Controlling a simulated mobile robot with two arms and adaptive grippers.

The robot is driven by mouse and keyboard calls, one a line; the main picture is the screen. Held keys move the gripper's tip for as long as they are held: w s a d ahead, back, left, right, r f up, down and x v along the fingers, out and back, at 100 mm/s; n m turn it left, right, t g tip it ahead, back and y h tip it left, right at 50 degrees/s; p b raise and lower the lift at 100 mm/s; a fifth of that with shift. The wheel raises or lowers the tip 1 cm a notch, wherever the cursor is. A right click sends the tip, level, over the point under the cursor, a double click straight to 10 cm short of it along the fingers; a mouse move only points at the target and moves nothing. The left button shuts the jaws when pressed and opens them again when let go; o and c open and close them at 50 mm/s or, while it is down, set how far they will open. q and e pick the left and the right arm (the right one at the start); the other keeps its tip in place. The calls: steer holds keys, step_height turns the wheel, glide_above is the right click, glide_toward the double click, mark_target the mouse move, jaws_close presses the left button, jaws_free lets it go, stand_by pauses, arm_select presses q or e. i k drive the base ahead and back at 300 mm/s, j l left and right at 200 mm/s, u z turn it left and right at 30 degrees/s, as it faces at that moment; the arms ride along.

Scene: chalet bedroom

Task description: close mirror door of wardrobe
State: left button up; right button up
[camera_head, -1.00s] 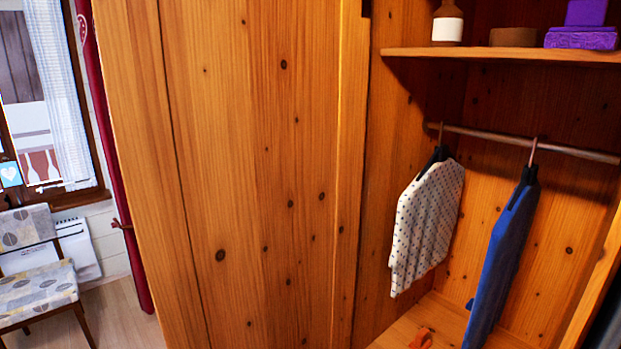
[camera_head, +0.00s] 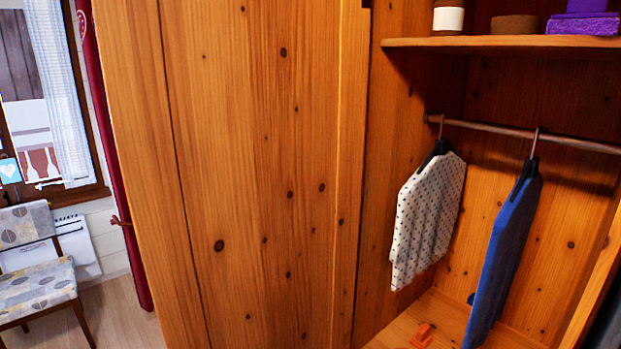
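The wooden wardrobe (camera_head: 535,43) fills the middle and right of the view, close to me. Its right compartment is open, with a shelf and a hanging rail. A knotty pine panel (camera_head: 262,180) covers the middle; I cannot tell whether it is a door or the wardrobe's side. No mirror surface shows clearly. A narrow strip (camera_head: 606,325) at the lower right edge, dark beyond a wooden edge, may be part of an open door, but too little shows to tell. Neither of my grippers is in view.
A spotted white garment (camera_head: 427,215) and a blue garment (camera_head: 505,250) hang from the rail (camera_head: 490,130). A small orange object (camera_head: 422,336) lies on the wardrobe floor. A patterned chair (camera_head: 35,262) stands at the left by a window and red curtain (camera_head: 112,160).

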mark_target(239, 126)
steer(key=z, duration=0.65)
steer(key=i+j+z, duration=0.1)
steer(key=j+z, duration=1.15)
steer(key=j, duration=0.15)
steer(key=k+j, duration=0.1)
steer(key=j, duration=0.3)
steer(key=j+z, duration=0.1)
steer(key=j, duration=0.35)
steer(key=k+j, duration=0.15)
steer(key=j, duration=0.25)
steer(key=k+j+z, duration=0.1)
steer(key=j, duration=0.3)
steer(key=k+j, duration=0.15)
steer(key=j, duration=0.25)
